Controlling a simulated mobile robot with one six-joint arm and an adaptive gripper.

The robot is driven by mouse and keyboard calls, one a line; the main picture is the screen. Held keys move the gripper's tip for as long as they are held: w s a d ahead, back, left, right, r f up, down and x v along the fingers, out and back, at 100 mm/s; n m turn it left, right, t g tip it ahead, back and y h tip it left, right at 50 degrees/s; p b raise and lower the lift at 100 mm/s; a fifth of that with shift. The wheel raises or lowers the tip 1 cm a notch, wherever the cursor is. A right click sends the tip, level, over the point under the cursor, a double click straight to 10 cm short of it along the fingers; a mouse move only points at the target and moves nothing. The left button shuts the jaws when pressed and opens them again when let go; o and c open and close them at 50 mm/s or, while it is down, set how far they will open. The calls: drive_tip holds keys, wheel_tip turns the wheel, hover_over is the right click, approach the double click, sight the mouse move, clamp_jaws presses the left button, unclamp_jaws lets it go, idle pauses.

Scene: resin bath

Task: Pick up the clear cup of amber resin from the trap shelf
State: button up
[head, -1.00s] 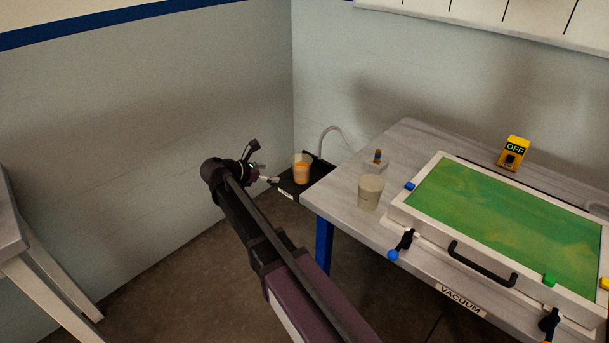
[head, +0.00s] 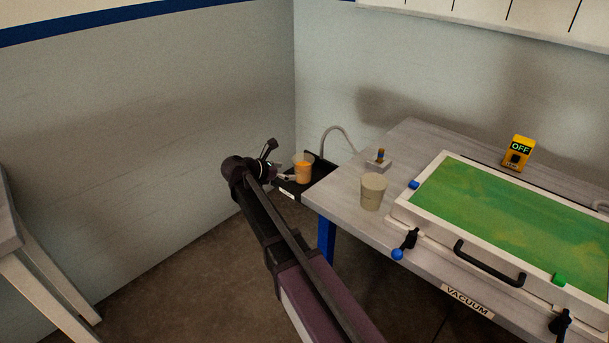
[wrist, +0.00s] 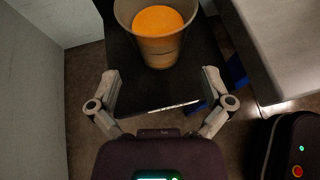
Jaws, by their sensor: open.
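The clear cup of amber resin (head: 303,171) stands upright on the dark trap shelf (head: 289,190) at the left end of the bench. In the wrist view the cup (wrist: 157,50) stands on the black shelf (wrist: 122,62), just beyond my fingertips. My gripper (wrist: 162,82) is open and empty. Its two fingers are spread to the left and right of the cup's near side, with the cup roughly centred ahead of them. In the head view my gripper (head: 284,176) is close to the cup's left side, partly hidden by my wrist.
The grey bench (head: 335,194) edges the shelf on the right. A greyish cup (head: 372,192) and a small fitting (head: 378,161) stand on it, beside a white-framed green-topped box (head: 426,208). A hose (head: 337,130) rises behind the shelf. A wall is at left.

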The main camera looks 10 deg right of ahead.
sight(295, 172)
drive_tip(key=shift+b+x, duration=0.3)
drive_tip(key=shift+x, duration=0.95)
drive_tip(key=shift+w, duration=0.1)
drive_tip(key=b+x, duration=0.2)
drive_tip(key=x, duration=0.2)
drive_tip(key=shift+f, duration=0.15)
drive_tip(key=shift+w+d+f, duration=0.1)
drive_tip(key=shift+w+d, duration=0.1)
drive_tip(key=shift+d, duration=0.25)
drive_tip(key=shift+c, duration=0.2)
drive_tip(key=c, duration=0.7)
drive_tip(key=shift+c, duration=0.2)
